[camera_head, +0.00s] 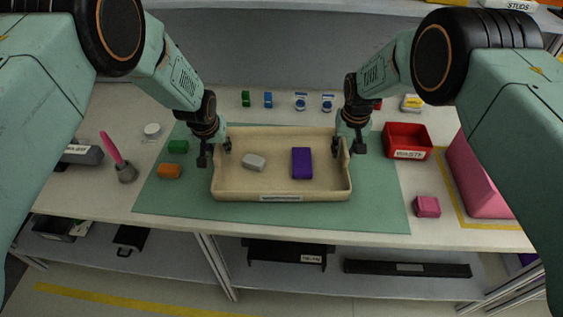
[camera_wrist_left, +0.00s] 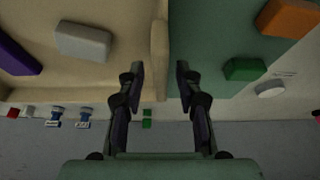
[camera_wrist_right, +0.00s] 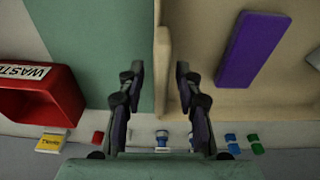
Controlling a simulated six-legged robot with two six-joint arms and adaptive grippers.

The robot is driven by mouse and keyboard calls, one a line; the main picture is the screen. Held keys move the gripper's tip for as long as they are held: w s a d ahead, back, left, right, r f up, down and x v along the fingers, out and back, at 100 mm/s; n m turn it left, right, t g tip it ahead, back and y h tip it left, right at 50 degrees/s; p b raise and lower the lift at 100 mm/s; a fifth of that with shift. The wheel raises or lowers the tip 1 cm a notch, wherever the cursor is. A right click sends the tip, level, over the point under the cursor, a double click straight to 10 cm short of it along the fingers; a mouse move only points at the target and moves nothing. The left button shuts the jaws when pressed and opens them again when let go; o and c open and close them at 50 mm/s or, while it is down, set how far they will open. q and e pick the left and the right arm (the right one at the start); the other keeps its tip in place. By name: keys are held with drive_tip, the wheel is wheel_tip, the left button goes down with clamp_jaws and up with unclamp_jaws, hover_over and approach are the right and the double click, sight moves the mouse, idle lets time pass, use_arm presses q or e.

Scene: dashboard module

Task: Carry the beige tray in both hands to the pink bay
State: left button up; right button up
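The beige tray (camera_head: 282,190) sits flat on a green mat in the middle of the table. It holds a light grey block (camera_head: 254,162) and a purple block (camera_head: 302,163). My left gripper (camera_head: 215,154) is open at the tray's left wall, with the wall's rim (camera_wrist_left: 160,50) between its separated fingers. My right gripper (camera_head: 349,151) is open at the right wall, whose rim (camera_wrist_right: 161,55) likewise lies between its fingers. Whether any finger touches is unclear. A large pink form (camera_head: 474,180) stands at the right inside a yellow outline, partly hidden by my right arm.
A red waste bin (camera_head: 407,140) and a small pink block (camera_head: 426,206) lie between tray and pink form. Green (camera_head: 178,146) and orange (camera_head: 169,171) blocks lie left of the tray. A pink-handled tool (camera_head: 113,150) stands farther left. Several small items line the back.

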use_arm(q)
drive_tip(key=shift+s+a+r, duration=0.1)
drive_tip(key=shift+s, duration=0.05)
drive_tip(key=c, duration=0.4)
use_arm(e)
drive_tip(key=shift+s+a+r, duration=0.1)
drive_tip(key=shift+s+r, duration=0.05)
drive_tip(key=c, duration=0.4)
use_arm(q)
clamp_jaws()
use_arm(e)
clamp_jaws()
